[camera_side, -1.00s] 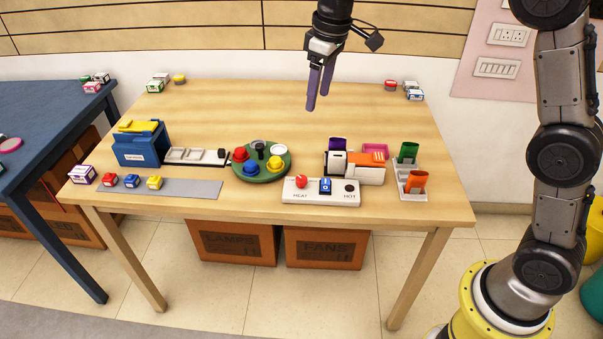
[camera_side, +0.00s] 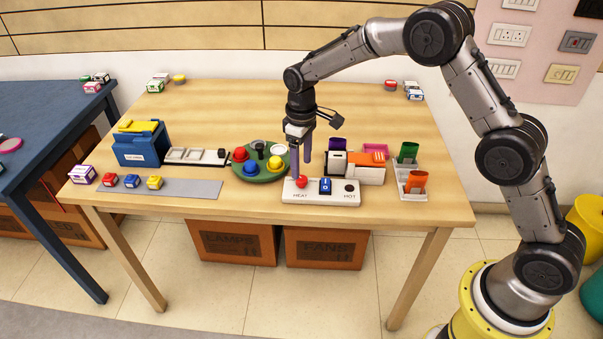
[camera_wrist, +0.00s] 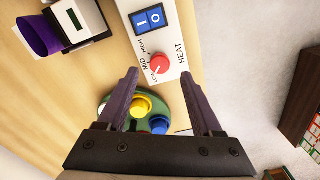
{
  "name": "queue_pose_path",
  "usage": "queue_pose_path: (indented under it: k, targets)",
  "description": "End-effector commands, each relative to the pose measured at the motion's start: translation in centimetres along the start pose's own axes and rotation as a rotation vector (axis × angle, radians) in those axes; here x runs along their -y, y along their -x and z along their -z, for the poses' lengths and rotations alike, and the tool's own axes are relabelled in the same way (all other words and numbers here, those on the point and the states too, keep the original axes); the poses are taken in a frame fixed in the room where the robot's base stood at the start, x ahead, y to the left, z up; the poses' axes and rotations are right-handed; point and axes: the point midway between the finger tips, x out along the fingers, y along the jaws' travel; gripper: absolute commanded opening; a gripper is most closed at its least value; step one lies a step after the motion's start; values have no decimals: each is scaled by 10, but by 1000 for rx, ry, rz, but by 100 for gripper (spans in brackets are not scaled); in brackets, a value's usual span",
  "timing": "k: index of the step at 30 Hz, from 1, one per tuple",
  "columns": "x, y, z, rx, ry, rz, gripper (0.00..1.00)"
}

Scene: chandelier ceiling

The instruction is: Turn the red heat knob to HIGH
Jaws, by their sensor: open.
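The red heat knob (camera_side: 301,182) sits at the left end of a white control panel (camera_side: 339,199) near the table's front edge. My gripper (camera_side: 301,168) points down just above and behind the knob. Its purple fingers are open and empty; in the wrist view the knob appears between and slightly beyond the fingertips (camera_wrist: 160,76). I see no clear contact.
A blue rocker switch (camera_side: 325,186) and a dark round part (camera_side: 349,188) share the panel. A green disc with coloured knobs (camera_side: 240,176) lies left of my gripper. A white box with an orange top (camera_side: 366,170) stands behind the panel. The table's back middle is clear.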

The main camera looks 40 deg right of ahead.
Motion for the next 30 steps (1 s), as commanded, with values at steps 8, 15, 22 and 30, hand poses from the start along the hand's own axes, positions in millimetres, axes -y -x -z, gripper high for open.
queue_pose_path:
  k: [8,15,22,30]
  targets:
    - [0,-36,0,1,0,0,67]
    - [0,-42,0,0,0,0,67]
    - [0,-42,0,0,0,0,54]
    - [0,-42,0,-1,0,0,6]
